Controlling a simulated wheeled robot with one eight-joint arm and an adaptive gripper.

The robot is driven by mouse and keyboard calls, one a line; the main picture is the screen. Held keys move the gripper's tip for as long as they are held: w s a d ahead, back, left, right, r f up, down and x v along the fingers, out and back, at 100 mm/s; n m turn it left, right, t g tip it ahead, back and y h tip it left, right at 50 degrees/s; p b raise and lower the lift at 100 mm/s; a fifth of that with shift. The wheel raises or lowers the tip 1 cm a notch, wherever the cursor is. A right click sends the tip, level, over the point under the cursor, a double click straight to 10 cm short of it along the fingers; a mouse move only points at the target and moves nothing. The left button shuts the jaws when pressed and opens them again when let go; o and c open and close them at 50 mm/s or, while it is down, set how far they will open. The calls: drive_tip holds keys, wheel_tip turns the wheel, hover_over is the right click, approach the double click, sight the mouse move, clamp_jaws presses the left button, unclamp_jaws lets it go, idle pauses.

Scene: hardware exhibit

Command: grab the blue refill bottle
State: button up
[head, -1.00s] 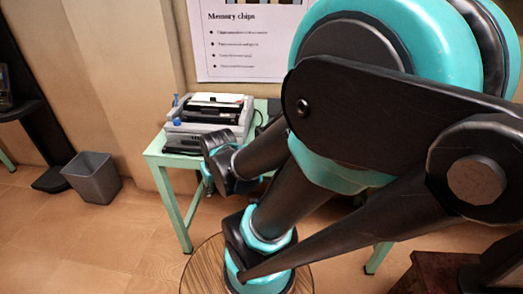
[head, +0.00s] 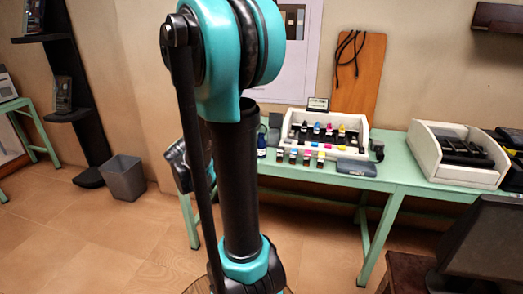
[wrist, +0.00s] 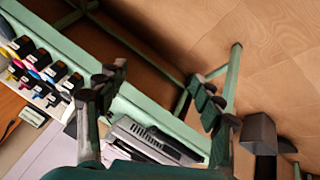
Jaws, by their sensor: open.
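A small dark blue bottle (head: 262,140) with a pale label stands on the green table (head: 400,178) in the head view, just right of my arm and left of the white cartridge tray (head: 356,124). Several small bottles with coloured labels (head: 306,155) stand in front of the tray, one of them with a blue label. In the wrist view, a row of small dark bottles (wrist: 50,70) lies to the left of my fingers. My gripper (wrist: 158,78) is open and empty, over the table's edge and the floor. In the head view it is partly hidden behind my arm.
A grey printer-like machine (wrist: 150,140) lies below my fingers in the wrist view. A grey box (head: 356,167) and a white bin-like case (head: 460,155) are on the table. A dark monitor (head: 485,245) stands at lower right. The floor at left is clear beside a bin (head: 122,178).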

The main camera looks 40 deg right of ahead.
drive_tip(key=w+d+r+m+g+h, duration=0.1)
drive_tip(key=w+d+m+g+h, duration=0.1)
drive_tip(key=w+d+m+h, duration=0.6)
drive_tip(key=w+d+m+g+h, duration=0.2)
drive_tip(key=w+d+m+h, duration=0.25)
drive_tip(key=w, duration=0.45)
drive_tip(key=shift+m+y, duration=0.25)
drive_tip(key=shift+m, duration=0.2)
drive_tip(key=d, duration=1.2)
drive_tip(key=shift+s+d+r, duration=0.15)
drive_tip(key=shift+s, duration=0.25)
drive_tip(key=shift+s+d+f, duration=0.1)
drive_tip(key=shift+d+f, duration=0.1)
drive_tip(key=shift+d, duration=1.1)
drive_tip(key=shift+s+d+f, duration=0.1)
drive_tip(key=shift+d+f, duration=0.1)
drive_tip(key=shift+d, duration=1.1)
drive_tip(key=c, duration=1.3)
drive_tip(key=shift+r, duration=0.2)
